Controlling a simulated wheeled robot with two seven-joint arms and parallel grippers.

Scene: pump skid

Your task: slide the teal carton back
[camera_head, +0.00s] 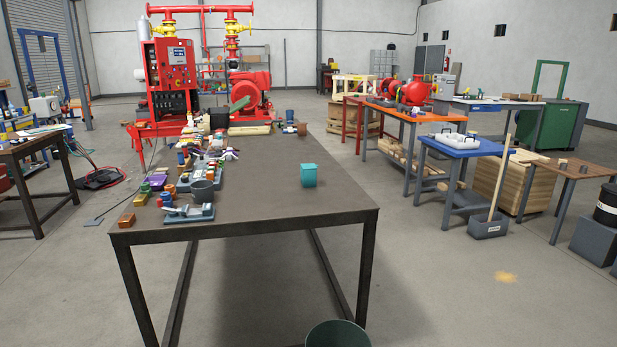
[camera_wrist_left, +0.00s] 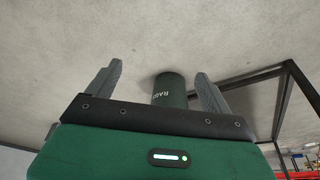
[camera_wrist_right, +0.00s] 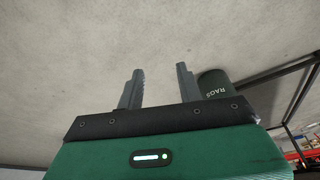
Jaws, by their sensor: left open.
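The teal carton (camera_head: 309,175) stands upright on the brown table (camera_head: 265,195), right of the middle, a little way in from the right edge and back from the front edge. Nothing touches it. Neither gripper shows in the head view. In the left wrist view my left gripper (camera_wrist_left: 160,82) is open and empty, its fingers apart above the floor. In the right wrist view my right gripper (camera_wrist_right: 160,80) has its fingers apart with nothing between them. The carton is not visible in either wrist view.
A blue can (camera_head: 289,116) and small blocks stand at the back right. The tabletop around the carton is clear. A dark green RAGS bin (camera_head: 338,335) stands on the floor in front.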

